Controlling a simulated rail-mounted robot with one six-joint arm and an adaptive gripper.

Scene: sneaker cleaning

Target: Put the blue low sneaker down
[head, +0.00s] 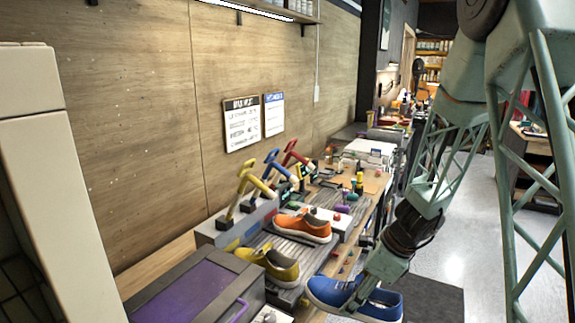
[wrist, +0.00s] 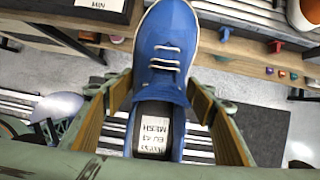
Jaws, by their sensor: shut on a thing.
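The blue low sneaker (head: 325,295) has a white sole and hangs in my gripper (head: 362,292), off the bench's front side. In the wrist view the blue sneaker (wrist: 168,35) lies between the two fingers of my gripper (wrist: 160,98), its toe pointing up in the picture. White laces and a white insole label with the word MESH show. The fingers are shut on the sides of the shoe around its opening. The heel end is partly hidden by my gripper's body. Floor shows below the shoe.
An orange sneaker (head: 303,229) and a yellow sneaker (head: 270,264) stand on a grey slatted rack (head: 287,248). A purple-topped box (head: 190,300) is at front left. Brushes with yellow, blue and red handles stand behind the rack. The bench edge (wrist: 235,61) crosses the wrist view.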

